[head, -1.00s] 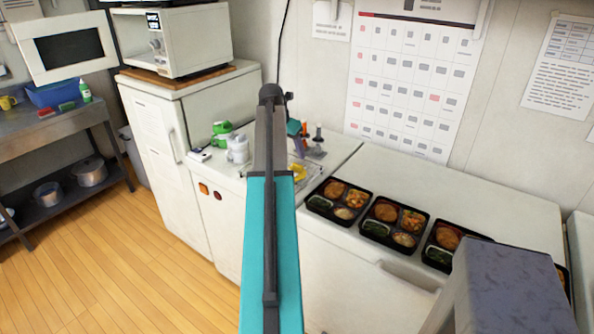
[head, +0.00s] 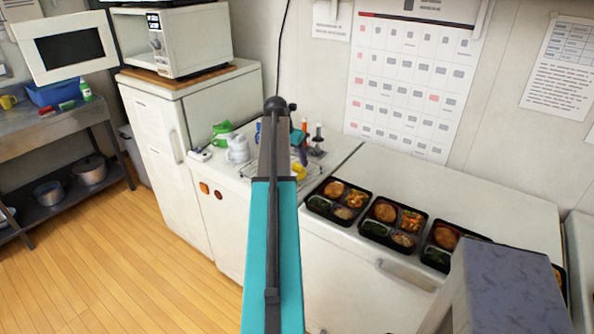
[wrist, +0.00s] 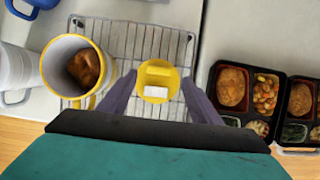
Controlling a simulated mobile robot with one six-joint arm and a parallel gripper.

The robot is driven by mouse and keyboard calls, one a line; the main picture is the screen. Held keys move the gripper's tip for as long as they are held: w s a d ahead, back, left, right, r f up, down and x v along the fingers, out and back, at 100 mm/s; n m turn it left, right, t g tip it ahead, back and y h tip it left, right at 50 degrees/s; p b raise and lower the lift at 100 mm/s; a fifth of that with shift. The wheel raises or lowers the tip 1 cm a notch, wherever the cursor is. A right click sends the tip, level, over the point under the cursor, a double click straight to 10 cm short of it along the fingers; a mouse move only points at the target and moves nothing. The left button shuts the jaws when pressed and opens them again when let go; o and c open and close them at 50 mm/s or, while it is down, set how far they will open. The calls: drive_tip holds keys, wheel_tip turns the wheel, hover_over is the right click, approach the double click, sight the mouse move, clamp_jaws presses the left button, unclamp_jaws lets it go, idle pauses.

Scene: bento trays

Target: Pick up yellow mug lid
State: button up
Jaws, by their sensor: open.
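The yellow mug lid (wrist: 156,72) lies on a wire rack (wrist: 130,38) in the wrist view, with a pale rectangular patch on its near side. My gripper (wrist: 157,88) is open, with one finger on each side of the lid and nothing held; contact cannot be told. A white mug with a yellow rim and handle (wrist: 95,99) stands just left of the left finger, with something brown inside. In the head view a bit of yellow (head: 299,171) shows beside my arm, which hides most of the rack there.
Black bento trays (wrist: 226,118) with food sit to the right; they also line the white counter in the head view (head: 360,230). A white pot (head: 237,149) and a green item (head: 222,132) stand left of my arm. A blue mug (wrist: 38,4) is at the wrist view's upper left.

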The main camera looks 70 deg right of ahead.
sight(298, 165)
drive_tip(key=shift+p+x, duration=0.55)
drive_tip(key=shift+x, duration=1.35)
drive_tip(key=c, duration=1.1)
